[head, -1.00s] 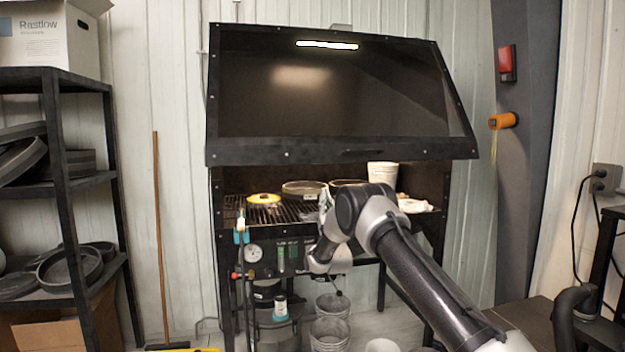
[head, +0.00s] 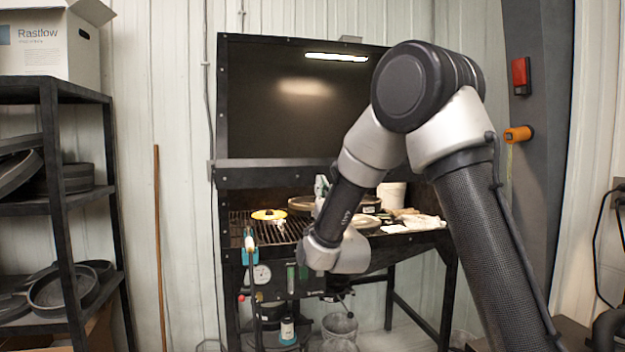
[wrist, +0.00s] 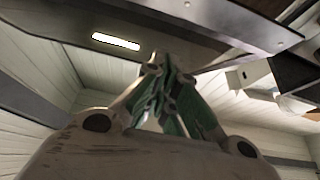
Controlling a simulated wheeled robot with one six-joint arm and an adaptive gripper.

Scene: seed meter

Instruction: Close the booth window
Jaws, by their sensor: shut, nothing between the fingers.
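The booth window (head: 275,105) is a dark pane in a black frame on the front of the black booth. Its bottom bar (head: 262,175) hangs above the grill, with an open gap below it. My arm covers the window's right side, and its handle cannot be made out. My gripper (head: 321,184) points upward in front of the booth near the bottom bar, small and partly hidden by my wrist. In the wrist view my gripper (wrist: 157,75) is shut and empty, its green-sided fingers under the window's frame bar (wrist: 225,22). I cannot tell whether they touch.
On the grill (head: 280,232) are a yellow-rimmed lid (head: 268,214), pans, a white bucket (head: 391,195) and cloths (head: 415,223). A gauge (head: 262,275) is on the booth front. A black shelf (head: 62,200) with pans stands left; a wooden pole (head: 160,240) leans between.

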